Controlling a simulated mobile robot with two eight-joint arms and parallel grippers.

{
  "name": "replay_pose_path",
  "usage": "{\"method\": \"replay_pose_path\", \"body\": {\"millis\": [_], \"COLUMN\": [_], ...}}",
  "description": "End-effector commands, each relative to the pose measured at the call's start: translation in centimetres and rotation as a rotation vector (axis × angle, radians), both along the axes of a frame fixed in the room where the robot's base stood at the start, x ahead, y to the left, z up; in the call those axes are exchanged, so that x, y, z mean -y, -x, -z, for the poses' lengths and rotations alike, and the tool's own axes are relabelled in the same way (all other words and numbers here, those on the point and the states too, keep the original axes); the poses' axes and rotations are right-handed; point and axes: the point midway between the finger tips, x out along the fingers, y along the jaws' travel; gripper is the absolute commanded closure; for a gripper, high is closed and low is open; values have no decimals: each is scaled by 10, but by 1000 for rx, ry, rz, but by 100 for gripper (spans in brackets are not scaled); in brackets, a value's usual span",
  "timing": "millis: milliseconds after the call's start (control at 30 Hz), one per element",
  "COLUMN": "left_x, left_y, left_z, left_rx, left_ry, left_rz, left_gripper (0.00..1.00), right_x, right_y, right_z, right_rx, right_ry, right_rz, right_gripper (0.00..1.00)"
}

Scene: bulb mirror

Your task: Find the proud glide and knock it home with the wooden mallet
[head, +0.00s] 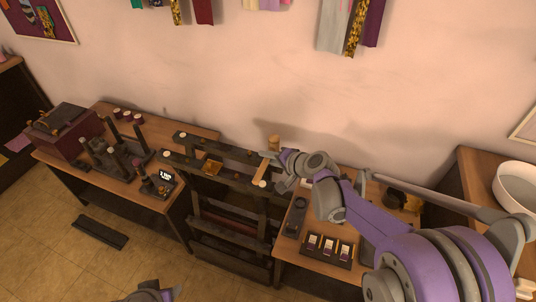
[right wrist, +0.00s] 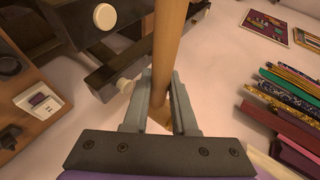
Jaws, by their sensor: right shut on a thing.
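My right gripper (head: 285,160) is shut on the wooden mallet, whose pale handle (right wrist: 168,45) runs up between the jaws (right wrist: 160,92) in the right wrist view. In the head view the mallet (head: 263,168) shows as tan wood beside the jaws, above a dark wooden frame (head: 215,180). Pale round glides sit on the frame's ends: one at the back left (head: 182,134), one at the front left (head: 167,153), one at the right (head: 262,184). I cannot tell which stands proud. A grey and purple part of my left arm (head: 150,292) shows at the bottom edge.
A left table (head: 115,185) holds a dark red box (head: 68,130), dark posts and a small sign (head: 165,176). A right table (head: 290,245) holds a tray with several cards (head: 328,248). A white bowl (head: 515,185) stands far right. Fabrics hang on the wall.

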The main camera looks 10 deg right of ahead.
Motion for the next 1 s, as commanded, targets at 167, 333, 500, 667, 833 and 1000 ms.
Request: {"method": "replay_pose_path", "body": {"millis": [167,333,500,667,833,1000], "left_x": [0,0,0,0,0,0], "left_y": [3,0,-5,-7,-6,-6], "left_z": [15,0,-20,-25,-23,-24], "left_rx": [-6,0,10,13,12,12], "left_ry": [0,0,0,0,0,0], "left_rz": [0,0,0,0,0,0], "left_gripper": [50,50,50,50,50,50], "right_x": [0,0,0,0,0,0], "right_y": [0,0,-1,0,0,0], "right_z": [18,-1,-28,-34,-32,-33], "right_rx": [0,1,2,0,-1,-1], "right_ry": [-1,-1,-1,-2,-2,-1], "right_rz": [1,0,0,-1,0,0], "right_gripper": [100,100,100,100,100,100]}}
